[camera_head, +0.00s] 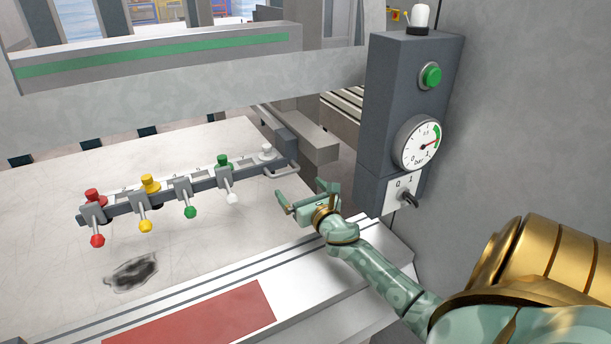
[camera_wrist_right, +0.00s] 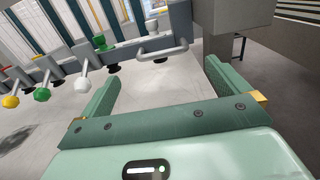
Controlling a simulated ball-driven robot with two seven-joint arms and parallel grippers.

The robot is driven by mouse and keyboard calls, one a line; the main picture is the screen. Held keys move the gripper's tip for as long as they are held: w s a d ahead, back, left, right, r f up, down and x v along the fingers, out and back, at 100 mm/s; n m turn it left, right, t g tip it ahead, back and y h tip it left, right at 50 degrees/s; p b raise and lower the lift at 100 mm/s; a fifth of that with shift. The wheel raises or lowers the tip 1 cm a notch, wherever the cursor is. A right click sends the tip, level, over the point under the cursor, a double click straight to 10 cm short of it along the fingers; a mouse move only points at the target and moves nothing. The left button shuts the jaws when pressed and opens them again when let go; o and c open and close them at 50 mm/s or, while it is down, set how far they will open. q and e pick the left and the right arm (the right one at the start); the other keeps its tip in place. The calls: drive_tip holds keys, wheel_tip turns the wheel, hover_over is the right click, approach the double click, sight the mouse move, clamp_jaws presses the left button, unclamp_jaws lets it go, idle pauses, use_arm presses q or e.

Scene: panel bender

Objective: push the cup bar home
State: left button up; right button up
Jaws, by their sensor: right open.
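The cup bar (camera_head: 180,188) is a grey bar over the pale table, carrying clamps with red, yellow, green and white knobs and levers. It also shows in the right wrist view (camera_wrist_right: 65,66), running across the upper left. At its right end is a wire-like handle (camera_head: 283,170), which shows in the right wrist view (camera_wrist_right: 162,48) just beyond the fingers. My right gripper (camera_head: 306,194) is open and empty, just right of and nearer than the handle, apart from it. Its two green fingers (camera_wrist_right: 155,88) point toward the bar's end. My left gripper is not in view.
A grey control box (camera_head: 400,120) with a green button, gauge and switch stands right of my gripper. A grey block (camera_head: 305,135) lies behind the bar's end. A red mat (camera_head: 200,318) and rail are at the front. A dark smudge (camera_head: 132,272) marks the table.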

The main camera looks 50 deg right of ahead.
drive_tip(key=v, duration=0.3)
idle(0.6)
